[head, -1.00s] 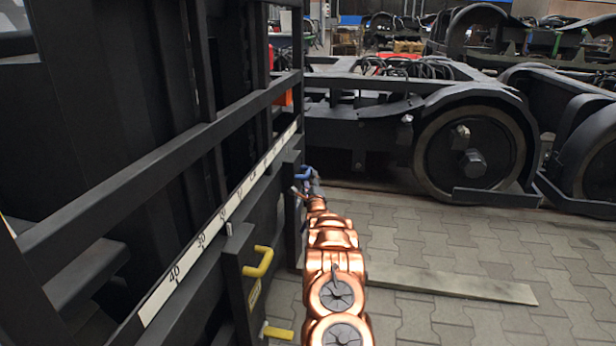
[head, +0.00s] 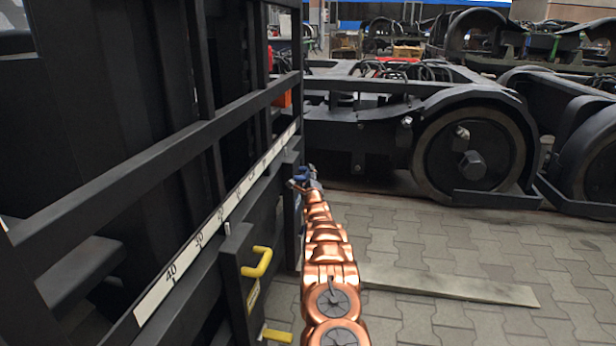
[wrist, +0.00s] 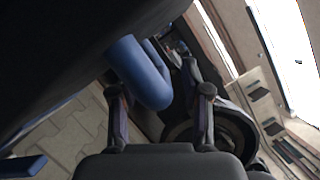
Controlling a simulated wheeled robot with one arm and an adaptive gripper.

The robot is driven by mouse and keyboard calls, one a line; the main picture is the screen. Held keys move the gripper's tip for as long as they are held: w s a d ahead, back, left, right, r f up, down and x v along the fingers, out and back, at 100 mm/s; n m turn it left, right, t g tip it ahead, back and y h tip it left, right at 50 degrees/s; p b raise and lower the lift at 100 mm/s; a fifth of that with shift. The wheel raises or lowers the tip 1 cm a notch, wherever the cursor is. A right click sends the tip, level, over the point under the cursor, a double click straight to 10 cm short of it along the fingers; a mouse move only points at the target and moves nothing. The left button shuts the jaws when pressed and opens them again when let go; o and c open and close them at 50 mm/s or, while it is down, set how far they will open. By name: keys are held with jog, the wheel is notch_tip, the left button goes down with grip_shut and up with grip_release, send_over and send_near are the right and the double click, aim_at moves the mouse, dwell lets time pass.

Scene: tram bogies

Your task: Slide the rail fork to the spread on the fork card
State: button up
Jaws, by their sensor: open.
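The fork carriage carries two dark rail forks beside a white number scale (head: 199,240). The near fork (head: 238,285) has a yellow handle (head: 259,263). The far fork (head: 291,212) has a blue handle, which shows as a thick blue loop in the wrist view (wrist: 147,75). My gripper (head: 304,183) is at this blue handle, small and partly hiding it in the head view. In the wrist view my gripper (wrist: 160,98) is open, with the loop reaching between its fingers; I cannot tell whether they touch it. I cannot make out the fork card.
A yellow lower piece (head: 277,335) sits below the yellow handle. A tram bogie with a large wheel (head: 468,156) stands beyond my arm. A flat plank (head: 450,286) lies on the paving to the right. The paving (head: 420,240) between is otherwise clear.

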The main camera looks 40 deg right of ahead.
jog(key=shift+c, duration=0.2)
grip_shut()
dwell(0.4)
